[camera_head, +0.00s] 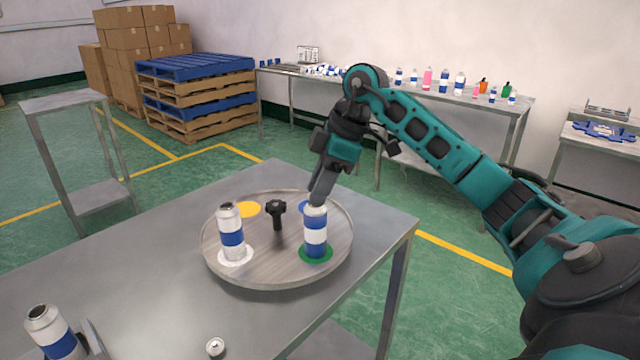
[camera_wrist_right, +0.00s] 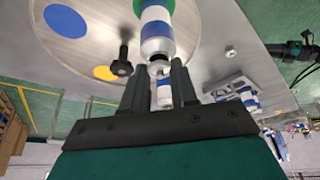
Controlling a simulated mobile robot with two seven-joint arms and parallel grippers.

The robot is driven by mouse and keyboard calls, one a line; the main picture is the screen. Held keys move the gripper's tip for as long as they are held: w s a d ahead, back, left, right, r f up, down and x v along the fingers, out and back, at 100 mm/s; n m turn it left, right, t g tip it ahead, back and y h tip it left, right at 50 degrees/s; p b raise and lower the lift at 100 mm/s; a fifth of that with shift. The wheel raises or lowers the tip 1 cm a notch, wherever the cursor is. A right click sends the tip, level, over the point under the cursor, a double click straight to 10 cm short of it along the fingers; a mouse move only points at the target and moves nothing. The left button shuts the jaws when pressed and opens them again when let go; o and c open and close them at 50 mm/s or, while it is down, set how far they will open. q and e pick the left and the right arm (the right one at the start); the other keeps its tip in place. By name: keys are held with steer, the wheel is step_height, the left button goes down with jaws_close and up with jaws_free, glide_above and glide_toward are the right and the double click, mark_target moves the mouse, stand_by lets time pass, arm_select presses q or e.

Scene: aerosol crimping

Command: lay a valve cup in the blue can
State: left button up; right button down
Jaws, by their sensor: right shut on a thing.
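The blue can (camera_head: 315,240), white with blue bands, stands upright on the green spot of the round turntable (camera_head: 278,278). My right gripper (camera_head: 318,198) is directly over its top. In the right wrist view the gripper (camera_wrist_right: 159,70) is shut on a small silvery piece, apparently a valve cup (camera_wrist_right: 158,69), close to the can's top (camera_wrist_right: 157,30). Whether the cup touches the can's rim is hidden by the fingers. A loose silvery cup (camera_head: 215,347) lies at the table's front edge. A dark part at the wrist view's right edge may be my left gripper; its jaws are unclear.
A similar can (camera_head: 231,235) stands on the turntable's white spot. A black knob (camera_head: 277,212) rises from the middle. Another can (camera_head: 55,335) stands at the front left beside a grey fixture. A back table (camera_head: 400,88) holds several bottles. The steel tabletop left of the turntable is clear.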

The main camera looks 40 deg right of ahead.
steer(key=shift+p, duration=0.35)
steer(key=shift+p, duration=0.3)
stand_by(0.9)
stand_by(0.3)
steer(key=shift+c, duration=1.2)
jaws_free()
steer(key=shift+r+p, duration=0.6)
steer(key=shift+r, duration=2.9)
